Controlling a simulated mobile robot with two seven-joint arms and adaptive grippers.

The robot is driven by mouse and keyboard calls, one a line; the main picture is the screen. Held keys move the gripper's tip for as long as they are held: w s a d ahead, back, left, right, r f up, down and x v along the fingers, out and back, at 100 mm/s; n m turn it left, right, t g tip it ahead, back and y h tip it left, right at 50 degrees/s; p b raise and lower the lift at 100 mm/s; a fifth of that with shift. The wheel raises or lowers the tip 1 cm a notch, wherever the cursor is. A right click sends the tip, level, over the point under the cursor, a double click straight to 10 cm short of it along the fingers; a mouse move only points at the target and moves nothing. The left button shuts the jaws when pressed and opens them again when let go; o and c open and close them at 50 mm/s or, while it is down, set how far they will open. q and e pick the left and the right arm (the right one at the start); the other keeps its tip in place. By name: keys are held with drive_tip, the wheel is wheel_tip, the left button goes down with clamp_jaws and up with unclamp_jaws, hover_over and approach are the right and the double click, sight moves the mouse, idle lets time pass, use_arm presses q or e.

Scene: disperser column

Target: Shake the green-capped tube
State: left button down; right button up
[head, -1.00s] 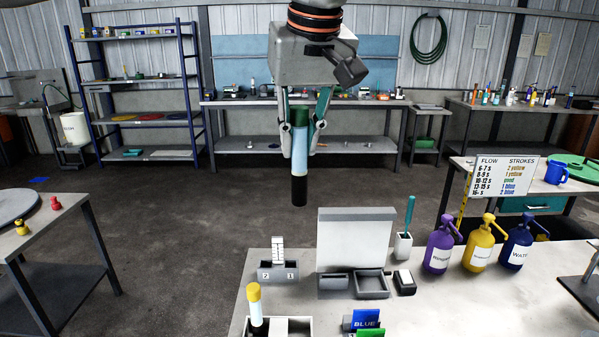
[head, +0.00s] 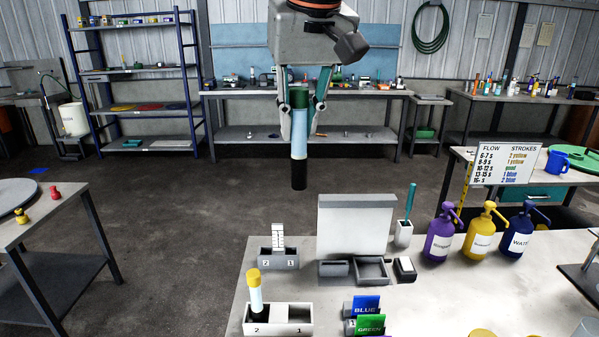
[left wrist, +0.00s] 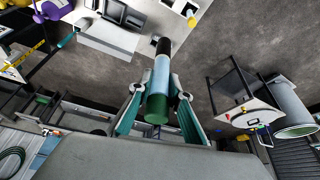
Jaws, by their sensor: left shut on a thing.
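The green-capped tube (head: 299,146) has a dark green cap on top, a light blue body and a black lower end. My left gripper (head: 299,104) is shut on it near the cap and holds it upright in the air, above and behind the table. In the left wrist view the tube (left wrist: 161,80) sits between the fingers of the gripper (left wrist: 156,105), green cap nearest the camera. My right gripper is not in view.
A yellow-capped tube (head: 255,292) stands in slot 2 of a white rack (head: 278,331); slot 1 looks empty. A grey panel (head: 355,225), small trays and purple, yellow and blue pump bottles (head: 515,235) stand on the table. The space around the held tube is clear.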

use_arm(q)
drive_tip(key=r+p, duration=0.1)
drive_tip(key=p, duration=0.3)
drive_tip(key=shift+r, duration=0.4)
wheel_tip(320, 180, up, 8)
wheel_tip(320, 180, down, 11)
drive_tip(key=b, duration=0.4)
